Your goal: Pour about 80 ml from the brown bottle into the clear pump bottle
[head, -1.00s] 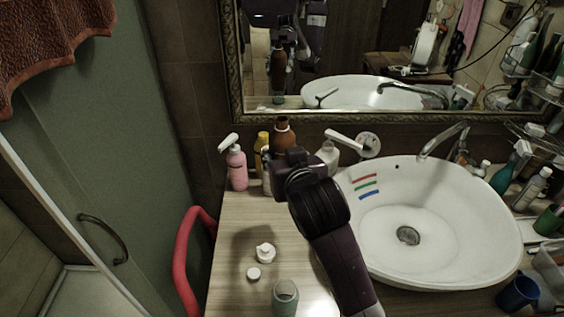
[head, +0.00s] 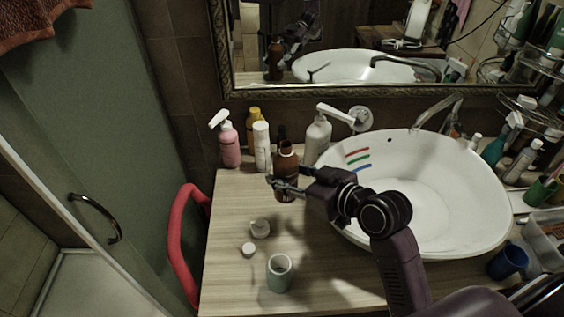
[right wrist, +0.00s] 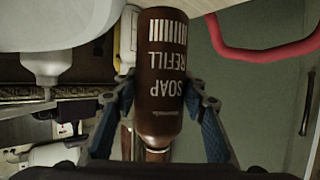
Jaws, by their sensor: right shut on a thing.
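The brown bottle (head: 287,185), labelled SOAP REFILL, is upright with its open neck up in the head view. My right gripper (head: 272,187) is shut around its body; the right wrist view shows a finger on each side of the bottle (right wrist: 160,75). I cannot tell whether its base touches the counter. The clear pump bottle (head: 279,274), pale greenish and open-topped, stands at the counter's front, nearer than the brown bottle and apart from it. My left gripper is not in view.
A pink spray bottle (head: 229,147), a white bottle (head: 261,146) and a white pump dispenser (head: 317,135) stand behind. The white basin (head: 460,200) fills the right. A red rail (head: 177,245) borders the counter's left. Bare wood (head: 232,200) lies left of the brown bottle.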

